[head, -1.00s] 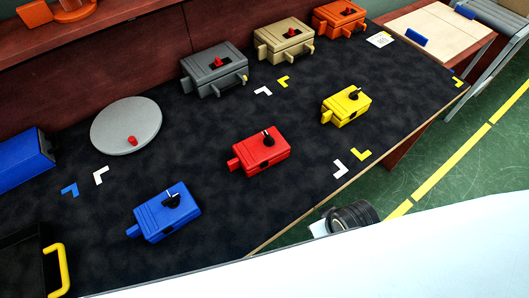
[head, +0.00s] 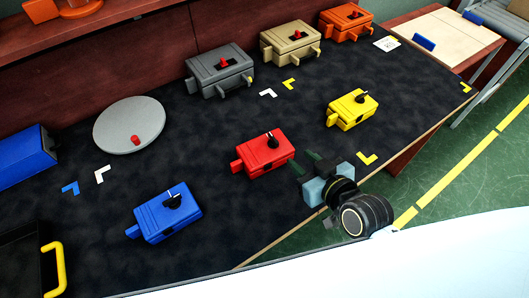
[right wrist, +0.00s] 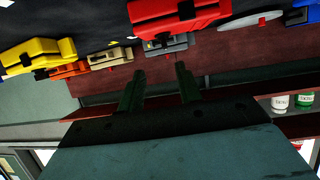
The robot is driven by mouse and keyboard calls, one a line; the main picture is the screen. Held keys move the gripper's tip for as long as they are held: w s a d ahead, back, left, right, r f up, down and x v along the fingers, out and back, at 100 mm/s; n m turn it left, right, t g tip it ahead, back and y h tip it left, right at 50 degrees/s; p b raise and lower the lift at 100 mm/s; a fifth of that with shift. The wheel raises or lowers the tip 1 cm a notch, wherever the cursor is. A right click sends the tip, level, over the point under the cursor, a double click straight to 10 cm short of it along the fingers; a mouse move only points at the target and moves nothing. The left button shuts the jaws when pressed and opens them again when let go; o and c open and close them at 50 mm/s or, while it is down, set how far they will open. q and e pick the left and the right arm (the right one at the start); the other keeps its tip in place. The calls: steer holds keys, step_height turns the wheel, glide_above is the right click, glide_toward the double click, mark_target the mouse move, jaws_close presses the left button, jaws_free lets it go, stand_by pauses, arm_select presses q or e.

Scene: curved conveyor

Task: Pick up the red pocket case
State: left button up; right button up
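The red pocket case (head: 262,158) lies on the dark table mat, a box with a black knob on top and a tab on its left end. It also shows at the top of the right wrist view (right wrist: 175,14), upside down. My right gripper (head: 313,160) is just right of the case in the head view, its two dark green fingers apart with nothing between them. In the right wrist view the open fingers (right wrist: 158,78) point toward the case's side, with a gap. My left gripper is not in view.
A blue case (head: 160,218) lies to the front left and a yellow case (head: 352,109) to the right. Grey (head: 212,76), tan (head: 286,47) and orange (head: 341,25) cases line the back. A grey disc (head: 110,130) sits at left, near a black tray with a yellow handle (head: 57,268).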

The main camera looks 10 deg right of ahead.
mark_target(274, 139)
steer(key=b+x, duration=0.1)
steer(key=x, duration=0.5)
steer(key=shift+w, duration=0.2)
steer(key=shift+x, duration=1)
steer(key=w+a, duration=0.1)
steer(key=w+f+b, duration=0.1)
steer(key=w, duration=0.1)
steer(key=shift+a, duration=0.4)
steer(key=shift+w+a+f+b, duration=0.1)
steer(key=shift+w+f+b, duration=0.15)
steer(key=shift+w, duration=0.2)
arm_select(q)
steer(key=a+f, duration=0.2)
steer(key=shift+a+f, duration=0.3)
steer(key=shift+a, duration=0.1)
arm_select(e)
steer(key=shift+r, duration=0.1)
jaws_close()
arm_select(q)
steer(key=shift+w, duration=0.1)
